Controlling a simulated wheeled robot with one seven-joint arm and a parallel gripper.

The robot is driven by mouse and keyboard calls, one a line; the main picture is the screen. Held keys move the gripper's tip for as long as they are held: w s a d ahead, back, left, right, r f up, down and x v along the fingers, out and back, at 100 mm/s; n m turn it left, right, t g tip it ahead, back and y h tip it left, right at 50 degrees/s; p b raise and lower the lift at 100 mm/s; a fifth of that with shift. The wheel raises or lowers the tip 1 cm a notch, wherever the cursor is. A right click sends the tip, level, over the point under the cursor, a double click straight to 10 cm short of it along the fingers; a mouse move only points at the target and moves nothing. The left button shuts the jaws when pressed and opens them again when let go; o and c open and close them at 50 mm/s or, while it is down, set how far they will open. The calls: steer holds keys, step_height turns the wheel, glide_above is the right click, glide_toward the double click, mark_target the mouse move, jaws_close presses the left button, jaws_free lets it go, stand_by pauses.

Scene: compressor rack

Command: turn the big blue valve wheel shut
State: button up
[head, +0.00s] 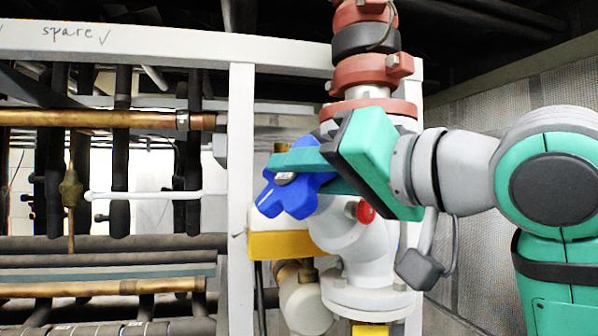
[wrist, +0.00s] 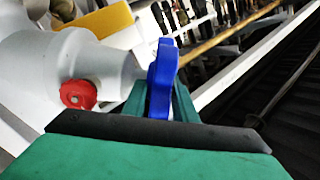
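The big blue valve wheel (head: 287,200) is a lobed handwheel on the front of a pale grey valve body (head: 352,246), right of centre in the head view. My gripper (head: 311,172) reaches in from the right with its green fingers at the wheel, one above the other. The upper finger covers part of the wheel. In the wrist view the wheel (wrist: 162,75) stands between the fingers of my gripper (wrist: 162,103) and fills the gap, so they look shut on it. The wheel's hub is partly hidden.
A red knob (head: 365,211) sits close beneath my gripper, also in the wrist view (wrist: 78,95). A yellow block (head: 285,245) lies below the wheel. A white frame post (head: 241,160) stands just left. Red and black pipe couplings (head: 366,40) rise above.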

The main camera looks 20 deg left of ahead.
jaws_close()
steer(key=shift+t, duration=0.4)
